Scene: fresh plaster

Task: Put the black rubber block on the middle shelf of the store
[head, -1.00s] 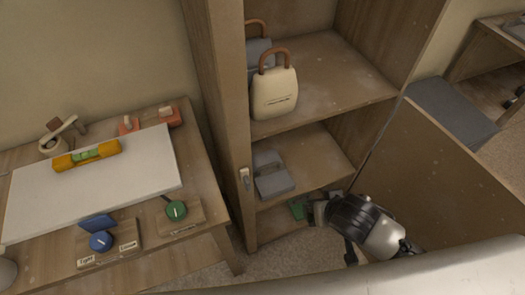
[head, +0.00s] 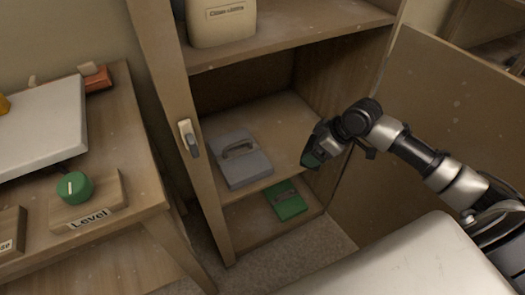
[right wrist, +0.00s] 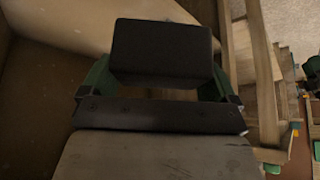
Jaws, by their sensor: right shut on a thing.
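My right gripper (head: 313,158) is shut on the black rubber block (right wrist: 161,50), which sits between its green fingers in the right wrist view. In the head view I cannot make out the block apart from the dark gripper. The gripper is at the front right of the open store, by the right end of the middle shelf (head: 283,118). I cannot tell whether it is over the shelf or just in front of it. A grey case with a handle (head: 238,160) lies on the left of that shelf. My left gripper is not in view.
A cream container (head: 222,22) stands on the shelf above. A green case (head: 287,203) lies on the bottom shelf. The store's door (head: 425,150) stands open at the right. A bench with a green knob (head: 75,188) is at the left. The middle shelf's right part looks bare.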

